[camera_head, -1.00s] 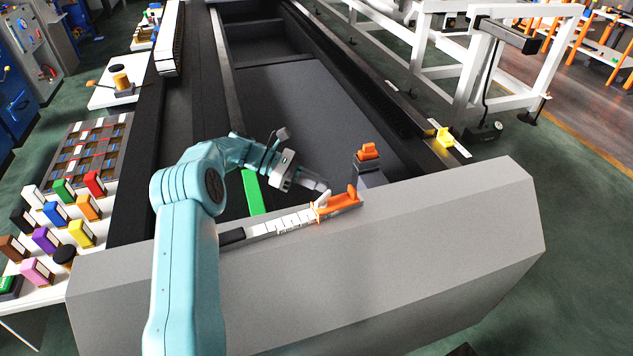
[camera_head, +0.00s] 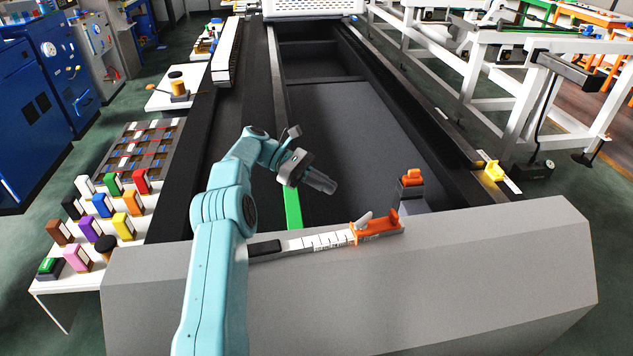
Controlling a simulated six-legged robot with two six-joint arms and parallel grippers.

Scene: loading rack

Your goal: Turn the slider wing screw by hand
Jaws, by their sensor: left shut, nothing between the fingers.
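The orange slider (camera_head: 378,226) sits at the right end of a white marked scale (camera_head: 325,240) on the top edge of the grey housing. A small pale wing screw (camera_head: 364,218) stands up at the slider's left end. My left gripper (camera_head: 328,187) is shut and empty. It hangs above the dark bed, up and to the left of the wing screw, apart from it. My right gripper is not in view.
An orange-topped post (camera_head: 411,180) stands right behind the slider. The grey housing (camera_head: 400,275) fills the front. Several coloured blocks stand on a white table (camera_head: 75,283) at left.

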